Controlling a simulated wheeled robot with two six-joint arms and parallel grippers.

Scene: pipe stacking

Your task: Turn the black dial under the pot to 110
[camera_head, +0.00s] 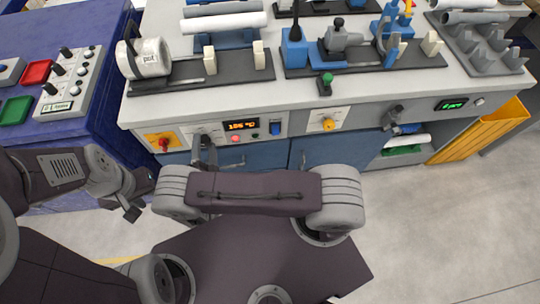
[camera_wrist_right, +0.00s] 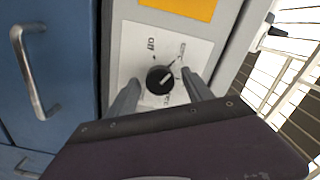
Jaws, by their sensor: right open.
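The pot (camera_head: 152,57) is a white cylinder labelled "pot", lying at the left of the worktop. The black dial (camera_wrist_right: 159,80) sits on a white scale plate (camera_wrist_right: 181,48) in the right wrist view, with a pale pointer mark on its face. My right gripper (camera_wrist_right: 160,88) is open, with one finger on each side of the dial; contact is unclear. In the head view this gripper (camera_head: 207,146) is at the front panel below the pot and hides the dial. An orange display (camera_head: 242,125) beside it seems to read about 156. My left gripper (camera_head: 133,204) is low at the left.
An orange plate with a red knob (camera_head: 164,144) is left of the dial. A blue cabinet (camera_wrist_right: 62,60) with a metal handle lies beside the gripper. Clear floor lies at the right.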

